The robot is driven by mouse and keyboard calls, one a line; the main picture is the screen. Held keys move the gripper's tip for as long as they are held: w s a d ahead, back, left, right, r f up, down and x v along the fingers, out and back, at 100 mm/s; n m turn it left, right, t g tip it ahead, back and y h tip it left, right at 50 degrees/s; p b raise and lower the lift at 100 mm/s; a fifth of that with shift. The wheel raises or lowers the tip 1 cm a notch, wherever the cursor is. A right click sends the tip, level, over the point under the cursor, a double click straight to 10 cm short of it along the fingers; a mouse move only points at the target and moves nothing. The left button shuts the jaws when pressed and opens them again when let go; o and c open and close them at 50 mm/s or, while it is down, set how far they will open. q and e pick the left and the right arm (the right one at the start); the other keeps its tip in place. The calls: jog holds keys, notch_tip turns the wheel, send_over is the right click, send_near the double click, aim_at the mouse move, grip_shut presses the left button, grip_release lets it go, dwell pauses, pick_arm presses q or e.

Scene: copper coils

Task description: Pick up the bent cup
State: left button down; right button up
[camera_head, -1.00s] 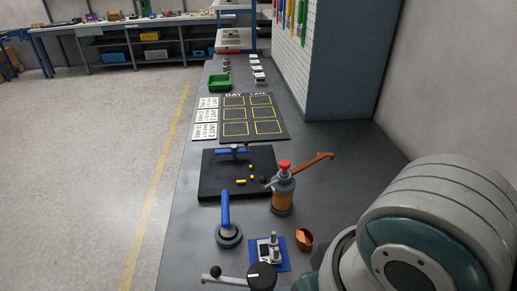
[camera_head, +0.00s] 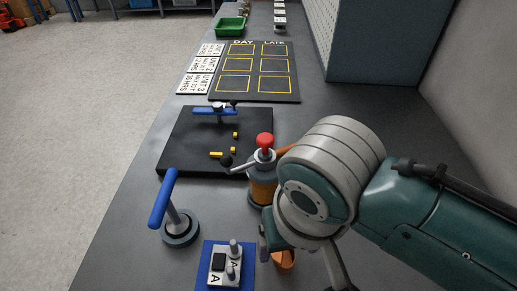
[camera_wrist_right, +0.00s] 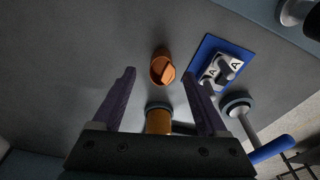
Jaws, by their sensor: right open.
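The bent cup is a small copper-coloured cup (camera_head: 284,262) on the grey bench, right of the blue plate. In the head view the right wrist and fingers partly cover it. In the right wrist view the cup (camera_wrist_right: 162,66) shows whole, its opening uneven, in line with the gap between the fingertips. My right gripper (camera_head: 301,262) is open and empty above the cup; its two dark fingers (camera_wrist_right: 159,73) stand apart in the wrist view, with the cup apparently beyond the tips. My left gripper is not in view.
A copper-bodied device with a red knob (camera_head: 265,141) stands close behind the gripper. A blue plate (camera_head: 210,282) with metal parts lies beside the cup. A blue-handled post (camera_head: 163,200) and black board (camera_head: 175,150) are further left. Bare bench lies at the front left.

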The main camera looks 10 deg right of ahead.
aim_at(282, 256)
jog(key=f, duration=0.2)
jog(key=w+f+b, duration=0.1)
jog(key=shift+a+f, duration=0.1)
jog(key=shift+f, duration=0.25)
grip_shut()
